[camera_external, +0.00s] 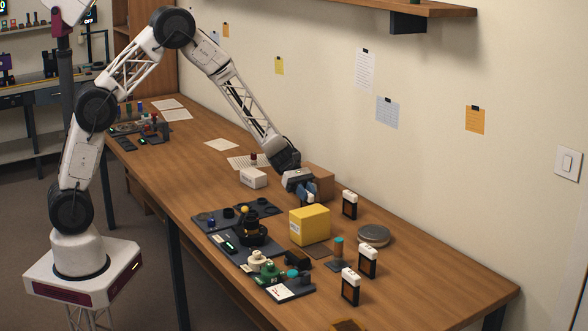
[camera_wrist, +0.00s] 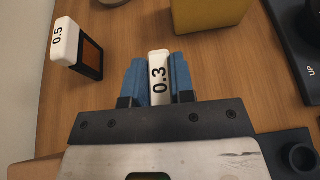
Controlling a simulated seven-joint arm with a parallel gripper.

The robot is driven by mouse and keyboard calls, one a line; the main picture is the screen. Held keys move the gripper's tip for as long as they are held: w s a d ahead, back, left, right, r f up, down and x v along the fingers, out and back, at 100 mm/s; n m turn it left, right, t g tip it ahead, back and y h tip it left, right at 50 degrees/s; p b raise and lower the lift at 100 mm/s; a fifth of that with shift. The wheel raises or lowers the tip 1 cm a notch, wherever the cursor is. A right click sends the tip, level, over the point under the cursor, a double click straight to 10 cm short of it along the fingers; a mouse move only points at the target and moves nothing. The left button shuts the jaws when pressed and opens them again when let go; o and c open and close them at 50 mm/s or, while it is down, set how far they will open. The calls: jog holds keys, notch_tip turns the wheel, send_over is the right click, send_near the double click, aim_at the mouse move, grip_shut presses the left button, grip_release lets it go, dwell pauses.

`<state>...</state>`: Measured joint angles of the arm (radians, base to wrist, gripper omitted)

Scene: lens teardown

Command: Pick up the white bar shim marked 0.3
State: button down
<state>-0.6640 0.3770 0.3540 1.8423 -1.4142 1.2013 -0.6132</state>
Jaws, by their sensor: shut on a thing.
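The white bar shim marked 0.3 (camera_wrist: 159,78) is between the blue fingers of my gripper (camera_wrist: 158,82) in the wrist view, its label facing the camera. The fingers are shut on it, one on each side. Its lower part is hidden, and I cannot tell whether it touches the table. Another white-topped shim marked 0.5 (camera_wrist: 64,40), with a dark lower frame, stands to the left in the wrist view.
A yellow box (camera_external: 310,226) stands just in front of my gripper, and a brown box (camera_external: 320,180) just behind. More white-topped shims (camera_external: 368,258) stand to the right, near a round metal tin (camera_external: 374,235). A dark tray (camera_external: 225,247) with lens parts lies front left.

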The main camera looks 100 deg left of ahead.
jog(key=shift+r, duration=0.15)
jog(key=shift+r, duration=0.9)
jog(key=shift+s+d+r, duration=0.15)
jog(key=shift+s+r, duration=0.15)
jog(key=shift+r, duration=0.5)
jog(key=s+d, duration=0.3)
jog(key=s, duration=0.4)
jog(key=s+d+r, duration=0.1)
jog(key=s+d, duration=0.2)
jog(key=s, duration=0.4)
jog(key=shift+d+r, duration=0.15)
jog(key=shift+d, duration=0.15)
